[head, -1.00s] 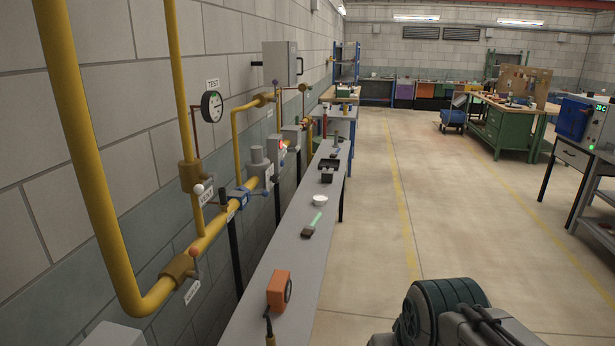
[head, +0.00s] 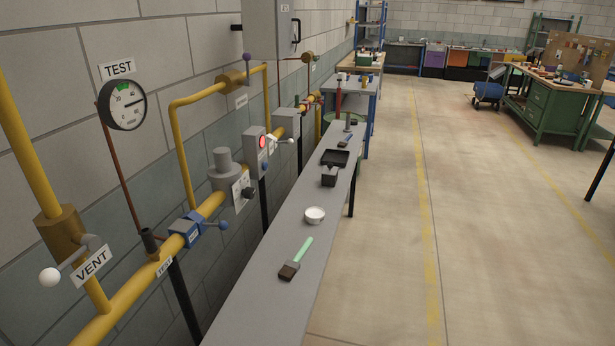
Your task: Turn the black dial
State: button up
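The black dial (head: 249,193) is a small dark knob on a white plate (head: 239,187). The plate is on the front of a grey cylindrical regulator (head: 223,171), which is mounted on the yellow pipe along the left wall. The markings on the plate are too small to read. My gripper is not in view, and nothing is seen touching the dial.
A blue valve (head: 187,228), a box with a red light (head: 262,142) and a gauge (head: 123,103) are nearby.

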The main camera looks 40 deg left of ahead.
aim_at(249, 192)
jog(key=u, duration=0.4)
jog(key=i, duration=1.15)
jog(key=u, duration=1.3)
jog(key=i, duration=0.4)
jog(key=u, duration=0.3)
